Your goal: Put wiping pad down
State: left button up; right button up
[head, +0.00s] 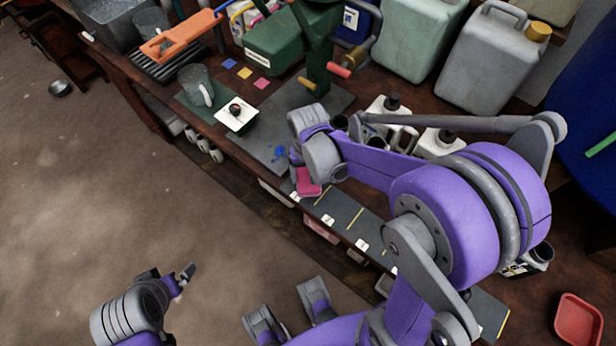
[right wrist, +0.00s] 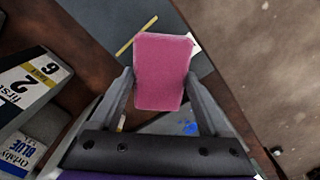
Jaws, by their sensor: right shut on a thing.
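The pink wiping pad (head: 308,182) is held between the two fingers of my right gripper (right wrist: 162,92). In the right wrist view the pad (right wrist: 163,70) sticks out past the fingertips, its broad face toward the camera. In the head view it is at the bench's front edge, over the left end of a dark strip (head: 372,226) marked with yellow lines and white labels. I cannot tell whether the pad touches the strip. My left gripper (head: 182,279) is low at the left, over the floor, away from the bench; its jaw gap does not show clearly.
A grey mat with a blue spot (head: 278,153) lies left of the pad. A white tray (head: 236,115) and a glass mug (head: 196,84) stand farther left. White bottles (head: 388,108) and large jugs (head: 492,58) stand behind. A red tray (head: 578,320) is at the right.

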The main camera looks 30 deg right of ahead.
jog(key=shift+f, duration=0.75)
jog(key=shift+f, duration=0.2)
jog(key=o, duration=1.3)
jog(key=shift+r, duration=0.1)
jog(key=shift+r, duration=0.1)
